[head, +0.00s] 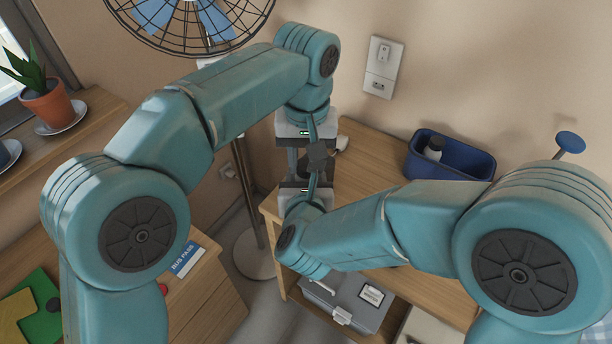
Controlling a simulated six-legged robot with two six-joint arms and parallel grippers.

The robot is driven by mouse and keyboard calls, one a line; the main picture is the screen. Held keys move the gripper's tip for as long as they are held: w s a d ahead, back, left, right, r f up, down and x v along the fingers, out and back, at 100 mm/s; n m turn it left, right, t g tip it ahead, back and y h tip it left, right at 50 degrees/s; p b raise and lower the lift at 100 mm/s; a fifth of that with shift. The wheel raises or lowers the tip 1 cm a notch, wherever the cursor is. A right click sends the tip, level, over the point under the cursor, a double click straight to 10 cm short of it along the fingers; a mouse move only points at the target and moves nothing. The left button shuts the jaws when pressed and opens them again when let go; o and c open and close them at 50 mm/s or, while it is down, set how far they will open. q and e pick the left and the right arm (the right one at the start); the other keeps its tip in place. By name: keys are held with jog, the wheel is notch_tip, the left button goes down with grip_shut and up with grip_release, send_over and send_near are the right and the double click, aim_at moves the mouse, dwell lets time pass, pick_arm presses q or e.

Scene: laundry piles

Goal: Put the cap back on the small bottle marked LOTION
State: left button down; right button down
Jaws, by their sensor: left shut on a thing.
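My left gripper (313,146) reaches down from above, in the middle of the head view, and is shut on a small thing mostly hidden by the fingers. My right gripper (312,178) comes up from below and meets it closely; its fingers overlap the dark parts there, so its opening is unclear. A small pale thing (342,145) shows just right of the fingers; I cannot tell whether it is held or lies on the desk. No LOTION marking is readable, and I cannot pick out the cap. A small bottle with a dark top (435,147) stands in the blue bin.
The blue bin (474,166) sits on the wooden desk (372,150) at the wall. A grey box (345,300) is on a shelf below. A fan (190,22) stands behind my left arm. A potted plant (46,105) is at far left. Bare desk shows left of the bin.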

pick_arm(q)
jog(key=m, duration=0.4)
jog(key=c, duration=0.7)
grip_release()
jog(key=shift+r, duration=0.1)
jog(key=shift+r, duration=2.15)
jog(key=shift+c, duration=0.4)
